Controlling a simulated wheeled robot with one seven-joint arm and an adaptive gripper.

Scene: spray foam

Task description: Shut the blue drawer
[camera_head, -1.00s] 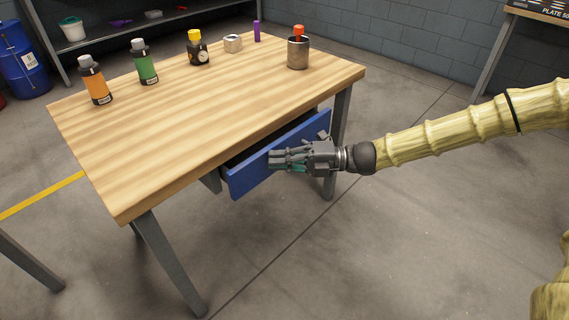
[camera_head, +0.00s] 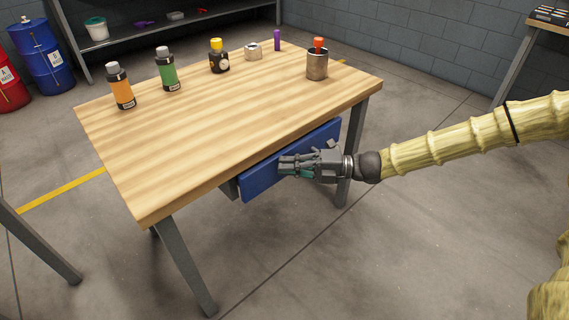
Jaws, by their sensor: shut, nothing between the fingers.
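The blue drawer (camera_head: 262,179) sits under the front edge of the wooden table (camera_head: 215,130). Its front panel lies close under the tabletop edge, and no opening shows above it. Whether it is fully flush I cannot tell. A small grey handle (camera_head: 333,143) shows at the panel's right part. My gripper (camera_head: 284,166) is shut and empty. Its fingers lie in front of the middle of the drawer front, pointing left; contact looks likely but is not clear. My gripper hides part of the panel.
On the tabletop stand an orange bottle (camera_head: 122,90), a green bottle (camera_head: 168,73), a black bottle with yellow cap (camera_head: 218,62), a small white box (camera_head: 253,52), a purple item (camera_head: 277,40) and a metal cup (camera_head: 317,66). The floor in front is clear.

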